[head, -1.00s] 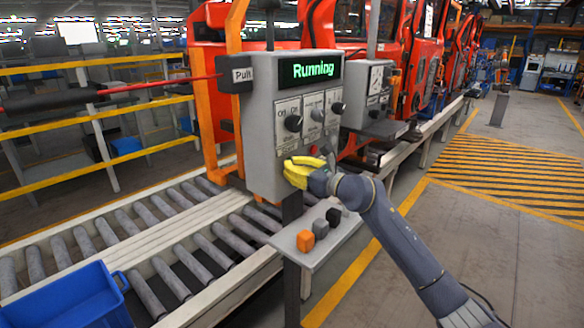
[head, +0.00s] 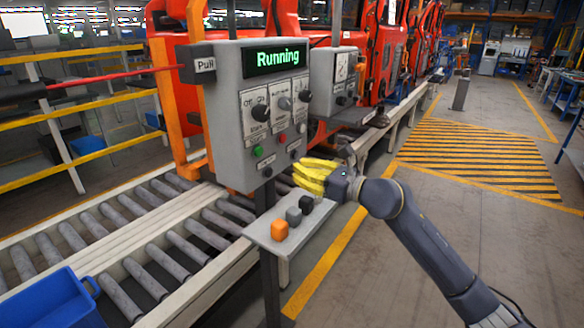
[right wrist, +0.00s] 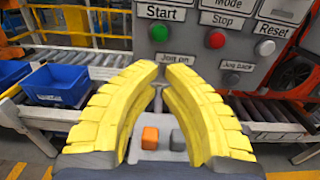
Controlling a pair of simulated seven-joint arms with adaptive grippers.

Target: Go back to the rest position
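My right gripper (head: 298,173) has yellow fingers and is in front of the lower right edge of the grey control panel (head: 228,123), above the small shelf. In the right wrist view its fingertips (right wrist: 162,66) come together with nothing between them. The panel's display (head: 277,57) reads "Running". The green Start button (right wrist: 158,32) and red Stop button (right wrist: 216,39) are beyond the fingertips, apart from them. My left gripper is not in view.
The shelf below the panel carries an orange block (head: 280,230), a grey block (head: 293,215) and a black block (head: 306,204). A roller conveyor (head: 165,235) and a blue bin (head: 50,300) are at left. Open floor (head: 400,250) lies at right.

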